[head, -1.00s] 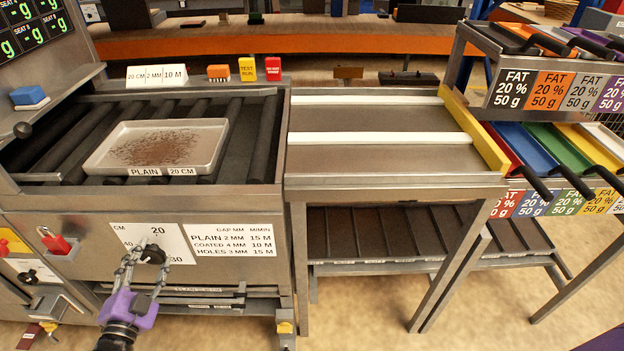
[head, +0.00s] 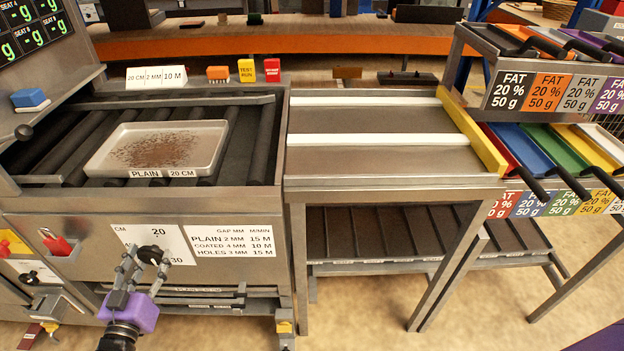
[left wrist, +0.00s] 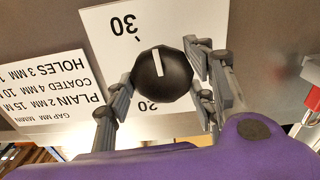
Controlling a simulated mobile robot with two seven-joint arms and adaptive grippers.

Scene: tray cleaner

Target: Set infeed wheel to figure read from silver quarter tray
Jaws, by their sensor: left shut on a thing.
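The silver tray (head: 112,162) lies on the rollers at the left in the head view. It has brown residue, and its front edge reads PLAIN and 20 CM. Below, a black knob (head: 150,255) stands on a white CM dial plate (head: 126,235). My left gripper (head: 144,262) is shut on the knob. In the left wrist view, the fingers of the left gripper (left wrist: 163,82) flank the knob (left wrist: 172,78). The picture is upside down there: the white pointer line points up, away from 20 and a little to one side of 30. My right gripper is out of view.
A printed panel (head: 231,240) beside the dial lists PLAIN 2 MM 15 M, COATED 4 MM 10 M and HOLES 3 MM 15 M. White tags (head: 156,76) on top read 20 CM, 2 MM, 10 M. A red padlock (head: 56,242) hangs left of the dial.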

